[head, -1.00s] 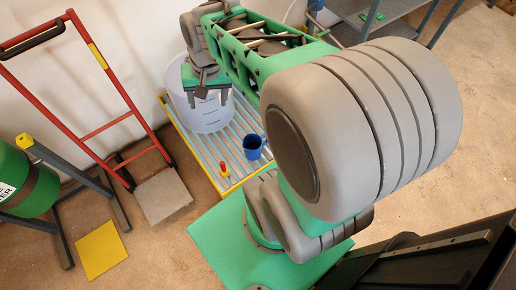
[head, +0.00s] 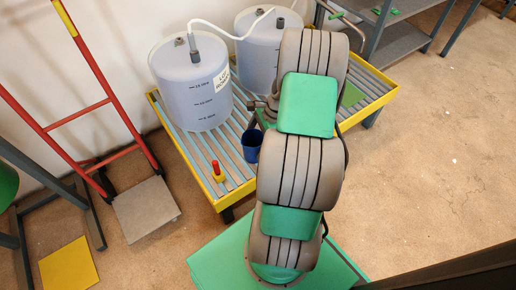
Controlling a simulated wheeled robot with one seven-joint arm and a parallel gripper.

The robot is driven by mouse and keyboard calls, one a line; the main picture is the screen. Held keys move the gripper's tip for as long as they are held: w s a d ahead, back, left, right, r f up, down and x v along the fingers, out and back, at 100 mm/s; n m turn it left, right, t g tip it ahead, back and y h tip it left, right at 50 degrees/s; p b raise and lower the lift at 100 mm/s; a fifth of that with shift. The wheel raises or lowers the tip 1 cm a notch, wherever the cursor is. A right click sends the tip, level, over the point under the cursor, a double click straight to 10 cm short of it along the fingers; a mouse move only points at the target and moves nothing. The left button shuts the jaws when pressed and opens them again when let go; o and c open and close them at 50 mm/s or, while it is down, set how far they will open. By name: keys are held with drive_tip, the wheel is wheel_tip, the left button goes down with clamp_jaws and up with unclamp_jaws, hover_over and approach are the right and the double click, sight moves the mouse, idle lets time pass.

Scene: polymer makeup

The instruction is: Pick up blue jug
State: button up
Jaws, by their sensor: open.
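The blue jug (head: 252,146) stands upright on the slatted top of the yellow-edged pallet, just left of my arm. Its right side is close to or partly behind my arm in this view. My gripper (head: 264,112) is mostly hidden behind my arm links. Only some grey and green parts show at the arm's left edge, just above the jug in the picture. The fingertips are not clear, and I cannot tell how far they are from the jug. The jug does not appear lifted.
A small red-and-yellow item (head: 217,171) stands left of the jug on the yellow-edged pallet (head: 235,196). Two large white tanks (head: 192,95) (head: 262,50) with a hose stand behind. A red hand truck (head: 105,100) is at left, metal shelving (head: 400,40) at back right. Floor at right is clear.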

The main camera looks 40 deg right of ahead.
drive_tip(key=shift+w+a+f, duration=0.1)
drive_tip(key=shift+a+f, duration=0.1)
drive_tip(key=shift+f, duration=0.4)
drive_tip(key=shift+r, duration=0.1)
drive_tip(key=shift+c, duration=0.5)
drive_tip(key=c, duration=1.4)
